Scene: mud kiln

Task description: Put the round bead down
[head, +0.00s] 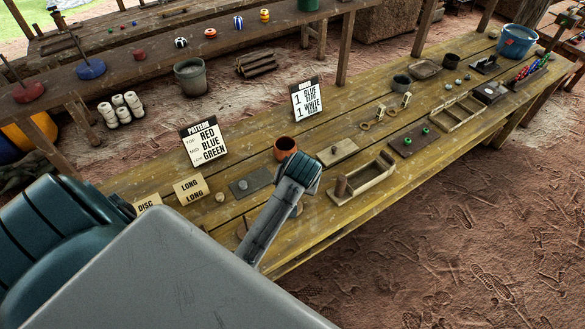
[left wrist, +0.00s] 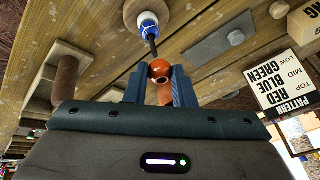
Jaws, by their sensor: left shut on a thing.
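In the left wrist view my left gripper (left wrist: 160,80) is shut on an orange-brown round bead (left wrist: 159,70), with a dark hole showing in its near side. Beyond it a thin dark rod rises from a pale round base (left wrist: 143,9). A blue-and-white bead (left wrist: 148,27) sits low on the rod. The rod's tip meets the held bead in this view; I cannot tell whether the bead is threaded on it. In the head view my arm hides the gripper jaws, the held bead and most of the rod stand. My right gripper is not in view.
An orange pot (head: 286,147) stands just beyond my wrist. A pattern card (head: 204,146) and an order card (head: 306,100) stand along the back. A wooden tray (head: 372,186), a dark slab (head: 248,182) and a pale board (head: 338,152) lie nearby.

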